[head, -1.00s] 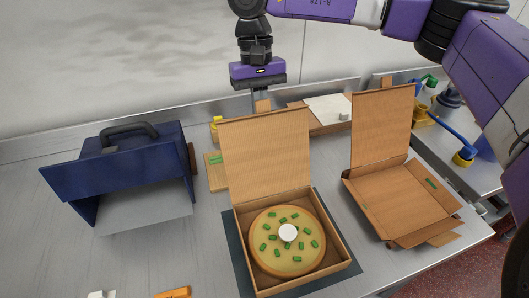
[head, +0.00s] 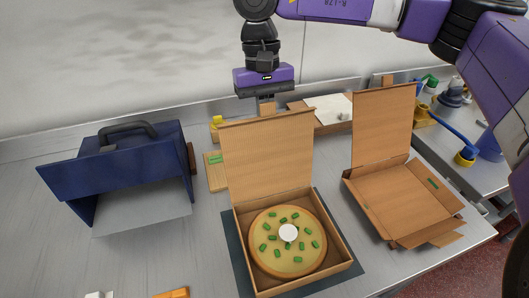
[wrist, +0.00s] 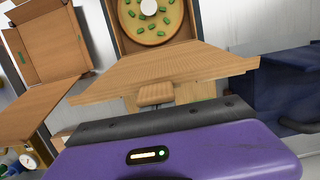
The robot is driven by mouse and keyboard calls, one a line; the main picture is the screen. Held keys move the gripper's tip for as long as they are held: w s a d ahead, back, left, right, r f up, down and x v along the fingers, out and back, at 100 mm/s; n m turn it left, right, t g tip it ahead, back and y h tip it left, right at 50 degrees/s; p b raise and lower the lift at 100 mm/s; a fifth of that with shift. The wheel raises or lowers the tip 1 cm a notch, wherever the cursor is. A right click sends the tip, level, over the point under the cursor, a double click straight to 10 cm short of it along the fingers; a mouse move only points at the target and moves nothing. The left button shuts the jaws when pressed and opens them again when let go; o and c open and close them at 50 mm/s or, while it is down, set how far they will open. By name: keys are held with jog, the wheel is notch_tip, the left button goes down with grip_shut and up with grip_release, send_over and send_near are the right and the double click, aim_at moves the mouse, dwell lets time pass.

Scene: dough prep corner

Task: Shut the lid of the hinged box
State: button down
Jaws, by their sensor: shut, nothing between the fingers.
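The hinged box is an open cardboard pizza box (head: 345,262) on a dark mat, with a round pizza (head: 265,246) inside. The pizza has green pieces and a small white disc in its middle. The box's lid (head: 268,160) stands upright at the back. My gripper (head: 266,104) is shut and empty, just behind the lid's top edge, pointing down. In the wrist view the lid (wrist: 165,75) is close in front of my gripper; the fingertips are mostly hidden, and I cannot tell whether they touch it.
A second open, empty cardboard box (head: 400,195) stands to the right. A blue case with a black handle (head: 120,165) stands to the left. A wooden board with a white sheet (head: 328,109) lies at the back. An orange item (head: 172,293) lies at the front edge.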

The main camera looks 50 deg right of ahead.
jog(key=shift+s+a+b, duration=0.35)
jog(key=shift+s+a, duration=0.2)
jog(key=shift+s, duration=0.3)
jog(key=shift+s+a+b, duration=0.3)
jog(key=shift+s+a, duration=0.25)
jog(key=shift+s, duration=0.25)
jog(key=shift+s+a+b, duration=0.35)
jog(key=shift+s+a, duration=0.25)
jog(key=shift+s, duration=0.25)
jog(key=shift+s+a+b, duration=0.3)
jog(key=shift+s+a, duration=0.25)
jog(key=shift+s, duration=0.25)
jog(key=shift+s+a+b, duration=0.35)
jog(key=shift+s+a, duration=0.2)
jog(key=shift+s, duration=0.3)
jog(key=shift+s+a+b, duration=0.35)
jog(key=shift+s+a, duration=0.2)
jog(key=shift+s, duration=0.25)
jog(key=shift+s+a, duration=0.1)
jog(key=shift+s+a+b, duration=0.35)
jog(key=shift+s+a, duration=0.2)
jog(key=shift+s, duration=0.25)
jog(key=shift+s+a+b, duration=0.35)
jog(key=shift+s+a, duration=0.15)
jog(key=shift+s, duration=0.35)
